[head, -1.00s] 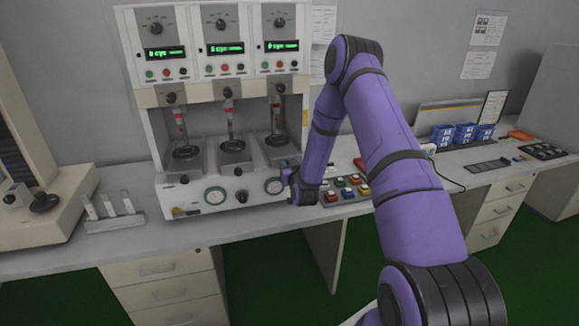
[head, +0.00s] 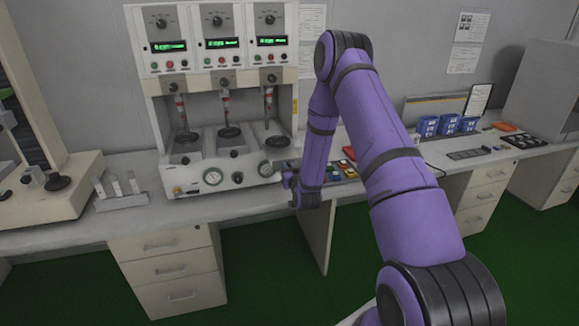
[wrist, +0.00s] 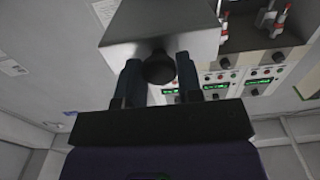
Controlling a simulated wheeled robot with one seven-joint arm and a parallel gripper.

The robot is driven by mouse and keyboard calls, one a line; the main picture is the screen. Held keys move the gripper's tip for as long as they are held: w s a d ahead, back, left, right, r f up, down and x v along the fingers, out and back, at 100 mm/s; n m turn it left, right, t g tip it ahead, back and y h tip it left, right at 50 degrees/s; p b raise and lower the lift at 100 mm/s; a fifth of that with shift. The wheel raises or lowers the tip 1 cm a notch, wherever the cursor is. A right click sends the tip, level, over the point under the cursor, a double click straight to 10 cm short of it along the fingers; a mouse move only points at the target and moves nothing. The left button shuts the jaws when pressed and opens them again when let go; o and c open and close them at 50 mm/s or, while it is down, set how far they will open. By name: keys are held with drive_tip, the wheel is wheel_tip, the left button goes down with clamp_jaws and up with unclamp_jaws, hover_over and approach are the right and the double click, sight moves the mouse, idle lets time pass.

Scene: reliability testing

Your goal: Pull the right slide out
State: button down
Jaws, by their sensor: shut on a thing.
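The right slide is a grey block (wrist: 165,22) with a round black knob (wrist: 159,68) on its front, close up in the wrist view. My gripper (wrist: 159,76) has one dark finger on each side of the knob and is shut on it. In the head view my gripper (head: 287,179) is in front of the machine's right station, and the knob is hidden there. The right slide's dark round plate (head: 277,141) sits further forward than the middle plate (head: 229,132) and left plate (head: 187,137).
The test machine (head: 225,85) stands on a long bench (head: 130,222). Open floor (head: 265,270) lies before the bench.

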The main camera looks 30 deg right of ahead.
drive_tip(key=c, duration=0.8)
unclamp_jaws()
drive_tip(key=v, duration=1)
drive_tip(key=shift+s, duration=0.35)
